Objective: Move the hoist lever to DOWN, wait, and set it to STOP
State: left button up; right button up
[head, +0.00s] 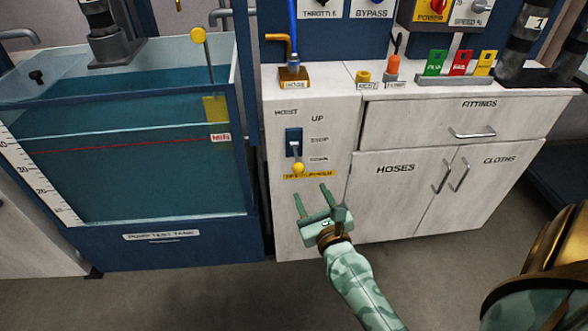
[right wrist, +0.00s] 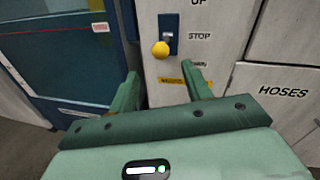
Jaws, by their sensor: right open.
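The hoist lever has a yellow ball knob (head: 299,168) on a short grey stem, set in a dark blue plate (head: 294,141) on the white cabinet front. UP, STOP and DOWN labels stand to its right. In the head view the knob appears just below the DOWN label's height; in the right wrist view the knob (right wrist: 161,49) appears between STOP and the lower label. I cannot tell its exact setting. My right gripper (head: 310,190) is open and empty, below the knob and apart from it. Its fingers (right wrist: 160,70) spread to either side below the knob. My left gripper is out of view.
A water tank (head: 150,180) with a blue frame stands left of the cabinet. A yellow label strip (head: 309,175) lies just under the knob. The HOSES door (head: 395,195) and its handles are to the right. The counter above holds an orange plug (head: 392,64) and coloured tags.

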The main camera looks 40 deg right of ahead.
aim_at(300, 172)
jog(key=x, duration=1)
jog(key=shift+w+d+f, duration=0.1)
jog(key=shift+f, duration=0.05)
jog(key=shift+w+d, duration=0.1)
jog(key=shift+w, duration=0.15)
